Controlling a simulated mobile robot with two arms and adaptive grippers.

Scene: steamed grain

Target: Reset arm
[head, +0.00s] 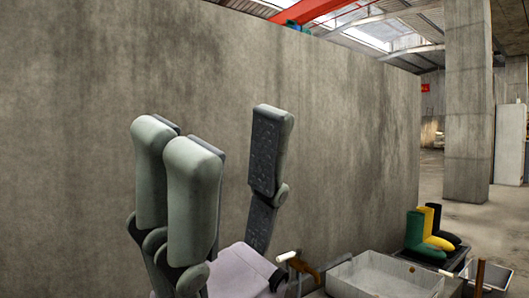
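My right gripper (228,135) fills the left and middle of the head view, with its fingers pointing up. Two grey-green fingers stand on the left and one dark-padded finger stands on the right. The gap between them is wide and empty, so the gripper is open. Its palm is at the bottom edge of the picture. My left gripper is not in view.
A concrete wall (350,130) stands behind the gripper. At the lower right are a pale open tray (375,278), green, yellow and black boots (416,231), and a brown-handled item (303,268). A concrete pillar (467,110) and open floor lie beyond.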

